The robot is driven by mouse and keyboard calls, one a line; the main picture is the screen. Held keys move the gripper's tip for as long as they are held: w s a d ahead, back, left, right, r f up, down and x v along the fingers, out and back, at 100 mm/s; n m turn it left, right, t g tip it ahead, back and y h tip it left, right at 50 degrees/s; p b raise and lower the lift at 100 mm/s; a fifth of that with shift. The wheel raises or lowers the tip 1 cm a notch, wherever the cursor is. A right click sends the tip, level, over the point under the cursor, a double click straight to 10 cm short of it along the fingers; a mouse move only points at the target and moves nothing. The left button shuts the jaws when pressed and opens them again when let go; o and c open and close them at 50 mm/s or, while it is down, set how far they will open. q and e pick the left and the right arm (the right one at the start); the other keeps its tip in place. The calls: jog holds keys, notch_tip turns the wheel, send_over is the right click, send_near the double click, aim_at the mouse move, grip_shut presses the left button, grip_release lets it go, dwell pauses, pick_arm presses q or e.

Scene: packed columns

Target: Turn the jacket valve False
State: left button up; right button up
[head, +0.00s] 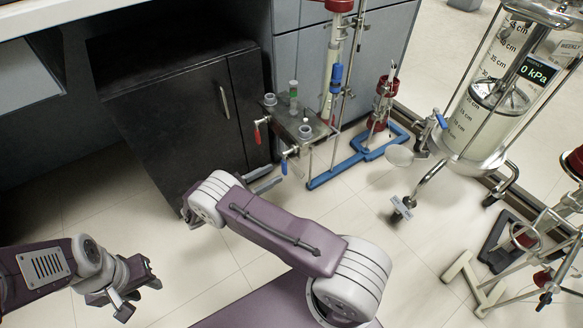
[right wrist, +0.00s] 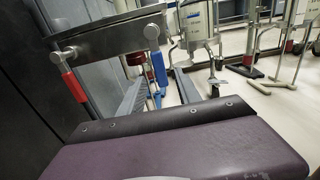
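A small metal platform (head: 300,128) carries a red-handled valve (head: 258,132) and a blue-handled valve (head: 285,163) on its near left side. In the right wrist view the red handle (right wrist: 75,86) is at left and the blue handle (right wrist: 158,68) near the middle. No label shows which is the jacket valve. Another blue valve handle (head: 441,121) is on the large glass vessel (head: 478,120). My right gripper (head: 264,180) is open and empty, just below the platform's blue handle; its two grey fingers (right wrist: 157,95) stand apart. My left gripper (head: 138,298) looks open and empty at lower left.
A black cabinet (head: 180,115) stands directly left of the platform. Blue base feet (head: 350,160) and a red-capped column (head: 380,105) stand behind it. A pressure display (head: 538,73) reads 0 kPa. The middle floor is clear.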

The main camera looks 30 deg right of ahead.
aim_at(283, 170)
jog(key=d+b, duration=0.1)
jog(key=d, duration=0.1)
jog(key=d+b, duration=0.1)
jog(key=d, duration=0.2)
jog(key=d+b, duration=0.1)
jog(key=d, duration=0.1)
jog(key=shift+w+d+f+b, duration=0.2)
jog(key=shift+w+d+b, duration=0.1)
jog(key=shift+d, duration=0.1)
jog(key=shift+d+r, duration=0.15)
jog(key=shift+d, duration=0.3)
grip_shut()
dwell(0.5)
